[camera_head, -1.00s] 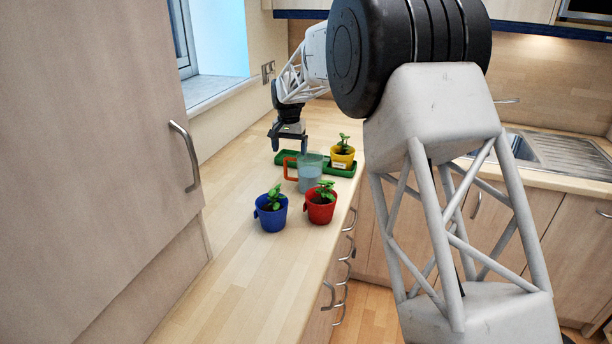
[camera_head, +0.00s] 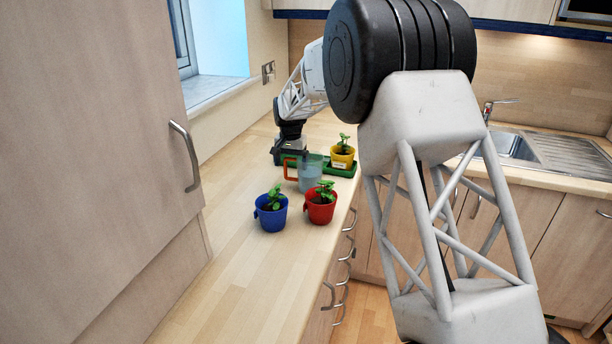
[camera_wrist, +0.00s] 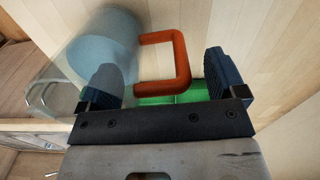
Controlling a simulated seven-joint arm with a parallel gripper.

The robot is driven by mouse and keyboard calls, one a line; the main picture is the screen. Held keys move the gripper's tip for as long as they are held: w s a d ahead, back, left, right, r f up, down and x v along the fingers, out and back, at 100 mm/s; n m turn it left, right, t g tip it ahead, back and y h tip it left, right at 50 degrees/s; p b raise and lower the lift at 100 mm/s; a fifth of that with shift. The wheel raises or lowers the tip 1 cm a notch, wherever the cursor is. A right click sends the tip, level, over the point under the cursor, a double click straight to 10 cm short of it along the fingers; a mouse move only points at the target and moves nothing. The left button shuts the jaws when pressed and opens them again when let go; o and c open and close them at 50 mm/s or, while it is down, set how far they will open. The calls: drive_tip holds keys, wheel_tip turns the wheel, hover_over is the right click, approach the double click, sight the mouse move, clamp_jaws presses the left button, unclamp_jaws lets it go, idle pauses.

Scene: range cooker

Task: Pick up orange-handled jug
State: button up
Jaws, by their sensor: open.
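The jug (camera_head: 310,172) is clear and bluish with an orange handle (camera_head: 289,168) on its left side. It stands upright on the counter. My gripper (camera_head: 290,157) is open, just behind and above the handle. In the wrist view the jug (camera_wrist: 100,45) is at upper left, and its orange handle (camera_wrist: 180,60) reaches into the space between the two dark fingers of my gripper (camera_wrist: 160,75). The left finger overlaps the jug body in the picture; whether it touches cannot be told. Nothing is held.
A blue pot (camera_head: 271,216) and a red pot (camera_head: 320,211) with plants stand in front of the jug. A yellow pot (camera_head: 342,160) stands on a green tray (camera_head: 342,172) behind it. The counter's front left (camera_head: 230,270) is clear. A cupboard (camera_head: 90,130) rises at left.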

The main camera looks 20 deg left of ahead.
drive_tip(key=shift+f, duration=0.3)
idle(0.4)
drive_tip(key=c, duration=1.4)
drive_tip(key=shift+r, duration=0.1)
drive_tip(key=shift+r, duration=5)
